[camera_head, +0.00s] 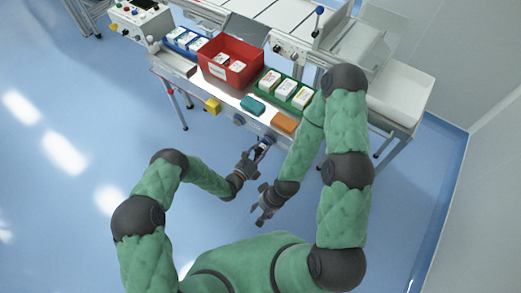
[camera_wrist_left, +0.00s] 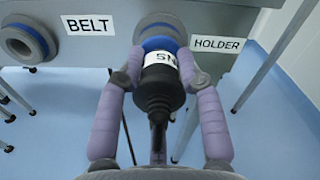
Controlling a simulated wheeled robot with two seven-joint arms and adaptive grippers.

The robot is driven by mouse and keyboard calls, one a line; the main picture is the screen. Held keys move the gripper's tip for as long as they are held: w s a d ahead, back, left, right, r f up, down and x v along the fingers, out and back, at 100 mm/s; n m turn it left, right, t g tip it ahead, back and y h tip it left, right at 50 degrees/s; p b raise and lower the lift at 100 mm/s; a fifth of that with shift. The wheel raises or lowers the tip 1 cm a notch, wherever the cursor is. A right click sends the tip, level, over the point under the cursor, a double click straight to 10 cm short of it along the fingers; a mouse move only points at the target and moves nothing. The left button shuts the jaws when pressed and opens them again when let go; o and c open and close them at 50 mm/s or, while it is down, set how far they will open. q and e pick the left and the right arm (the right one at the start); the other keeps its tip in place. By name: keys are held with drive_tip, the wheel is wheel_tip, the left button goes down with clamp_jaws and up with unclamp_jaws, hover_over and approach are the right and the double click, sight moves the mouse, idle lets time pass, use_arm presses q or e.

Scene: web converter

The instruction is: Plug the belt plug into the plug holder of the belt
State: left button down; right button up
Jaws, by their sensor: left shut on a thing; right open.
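A black plug (camera_wrist_left: 160,90) with a white label, partly read as "SN", is between the two purple fingers of my left gripper (camera_wrist_left: 158,75). Its front end overlaps a round grey socket with a blue ring (camera_wrist_left: 160,28) on the front panel. I cannot tell if the plug's tip is inside it or just in front. The socket sits between the labels BELT (camera_wrist_left: 88,25) and HOLDER (camera_wrist_left: 217,44). In the head view my left gripper (camera_head: 255,157) is at the table's front edge. My right gripper (camera_head: 262,208) is open and empty, below it, clear of the table.
A second round socket (camera_wrist_left: 27,43) is left of the BELT label. On the table stand a red crate (camera_head: 232,62), a green tray (camera_head: 286,90) and a blue tray (camera_head: 186,40). Teal (camera_head: 253,106), orange (camera_head: 284,122) and yellow (camera_head: 212,105) blocks sit along its front edge. Floor in front is free.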

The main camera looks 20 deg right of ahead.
use_arm(q)
drive_tip(key=shift+w+d, duration=0.3)
drive_tip(key=shift+d, duration=0.1)
idle(0.3)
drive_tip(key=c, duration=0.7)
unclamp_jaws()
drive_tip(key=shift+a, duration=0.1)
drive_tip(key=v, duration=1.2)
drive_tip(key=shift+r, duration=0.1)
